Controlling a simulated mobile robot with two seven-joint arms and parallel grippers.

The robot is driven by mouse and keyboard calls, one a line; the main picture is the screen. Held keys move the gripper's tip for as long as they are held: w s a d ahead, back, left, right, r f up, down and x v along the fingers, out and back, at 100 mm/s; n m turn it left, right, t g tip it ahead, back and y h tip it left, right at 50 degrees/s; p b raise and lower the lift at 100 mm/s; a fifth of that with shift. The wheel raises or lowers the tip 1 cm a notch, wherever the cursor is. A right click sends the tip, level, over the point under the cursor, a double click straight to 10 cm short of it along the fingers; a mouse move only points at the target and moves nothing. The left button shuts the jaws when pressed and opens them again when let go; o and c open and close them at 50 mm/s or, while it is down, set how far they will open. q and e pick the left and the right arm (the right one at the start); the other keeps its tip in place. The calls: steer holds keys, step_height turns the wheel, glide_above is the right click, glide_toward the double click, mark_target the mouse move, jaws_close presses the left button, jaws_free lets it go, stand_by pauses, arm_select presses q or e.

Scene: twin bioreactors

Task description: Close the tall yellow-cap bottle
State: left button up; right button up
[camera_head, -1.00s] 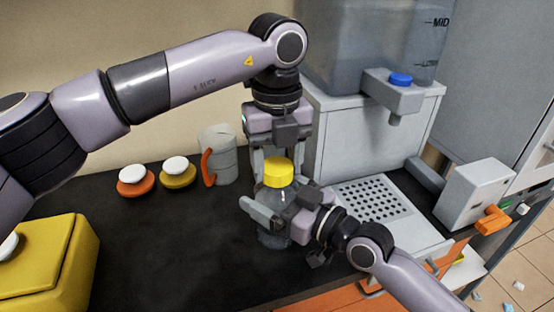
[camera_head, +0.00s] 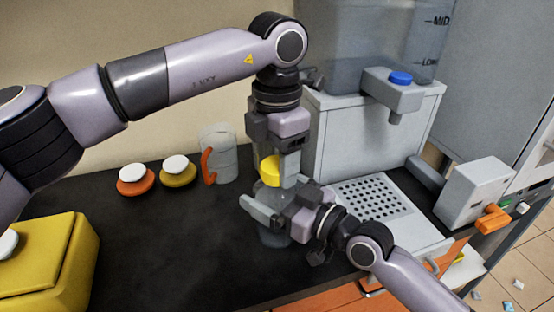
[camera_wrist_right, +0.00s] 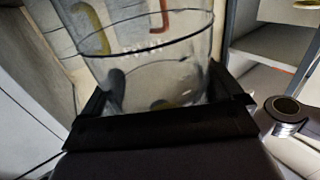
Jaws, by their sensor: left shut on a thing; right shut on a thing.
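The tall bottle (camera_head: 272,232) stands on the dark counter, clear-walled with a yellow cap (camera_head: 269,171) at its top. My left gripper (camera_head: 277,172) comes down from above and is shut on the yellow cap; one finger hides the cap's right side. My right gripper (camera_head: 268,212) reaches in from the lower right and is shut around the bottle's body below the cap. In the right wrist view the clear bottle wall (camera_wrist_right: 150,70) sits between the dark fingers. Whether the cap is fully seated cannot be told.
A grey dispenser with a blue knob (camera_head: 400,78) and perforated tray (camera_head: 375,199) stands close on the right. A mug with an orange handle (camera_head: 218,155), an orange button (camera_head: 135,180) and a yellow button (camera_head: 178,172) are behind left. A yellow box (camera_head: 45,262) is front left.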

arm_select(q)
steer(key=m, duration=1.3)
steer(key=shift+m, duration=0.3)
steer(key=o, duration=1.2)
steer(key=shift+c, duration=0.2)
steer(key=shift+r, duration=2.25)
steer(key=shift+c, duration=1.4)
steer(key=n, duration=0.2)
steer(key=r+n, duration=0.1)
steer(key=n, duration=0.3)
steer(key=shift+r+n, duration=0.3)
steer(key=shift+n, duration=0.1)
steer(key=n, duration=0.2)
steer(key=r+n, duration=0.1)
steer(key=n, duration=0.1)
steer(key=shift+n, duration=0.3)
steer(key=n, duration=0.1)
steer(key=r+n, duration=0.1)
steer(key=n, duration=0.1)
steer(key=shift+n, duration=0.3)
